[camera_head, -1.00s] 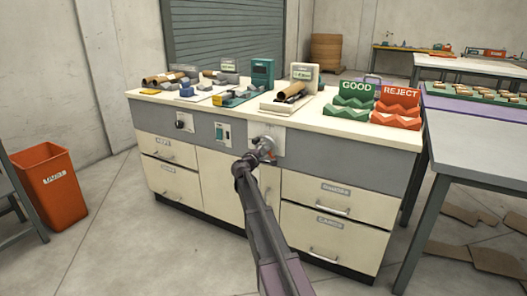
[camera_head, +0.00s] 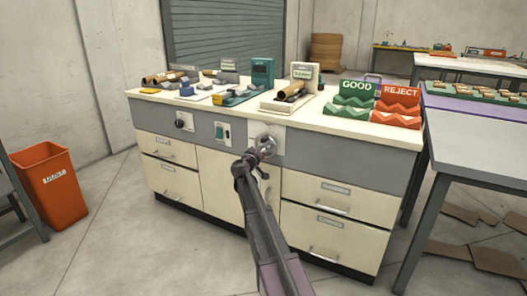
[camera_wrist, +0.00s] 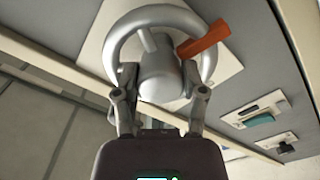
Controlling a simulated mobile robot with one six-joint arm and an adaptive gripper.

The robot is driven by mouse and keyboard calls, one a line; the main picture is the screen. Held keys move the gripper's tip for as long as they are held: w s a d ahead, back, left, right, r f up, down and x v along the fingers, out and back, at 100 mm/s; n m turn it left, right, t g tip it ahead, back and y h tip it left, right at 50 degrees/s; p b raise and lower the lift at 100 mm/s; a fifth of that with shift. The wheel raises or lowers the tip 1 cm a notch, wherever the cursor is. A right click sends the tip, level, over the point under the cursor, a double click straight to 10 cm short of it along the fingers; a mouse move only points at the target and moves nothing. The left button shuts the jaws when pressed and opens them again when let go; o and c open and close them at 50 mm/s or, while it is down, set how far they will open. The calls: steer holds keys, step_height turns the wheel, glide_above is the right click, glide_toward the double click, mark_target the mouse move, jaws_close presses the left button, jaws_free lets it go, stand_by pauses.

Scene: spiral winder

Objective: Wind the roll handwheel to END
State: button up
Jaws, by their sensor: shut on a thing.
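The roll handwheel is a grey ring with a thick hub, mounted before a pale square plate (camera_wrist: 97,38) on the cabinet's grey front band. In the wrist view the handwheel (camera_wrist: 150,14) fills the top middle, with an orange tab (camera_wrist: 204,40) at its upper right. My gripper (camera_wrist: 160,92) is shut on the wheel, one finger on each side of the hub at the lower rim. In the head view the handwheel (camera_head: 267,142) is small and partly hidden by my gripper (camera_head: 261,155). No END mark is readable.
Green GOOD (camera_head: 353,100) and red REJECT (camera_head: 397,107) racks stand on top. A table (camera_head: 480,135) stands close on the right; floor in front is open.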

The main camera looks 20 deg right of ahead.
steer(key=m, duration=0.5)
steer(key=w+m, duration=0.1)
steer(key=m, duration=0.5)
steer(key=shift+r+m, duration=0.1)
steer(key=shift+m, duration=1.9)
steer(key=shift+w, duration=0.1)
steer(key=o, duration=1.1)
steer(key=shift+o, duration=0.2)
steer(key=shift+s+a, duration=0.1)
steer(key=shift+s, duration=0.1)
steer(key=shift+s+a, duration=0.1)
steer(key=shift+s, duration=0.05)
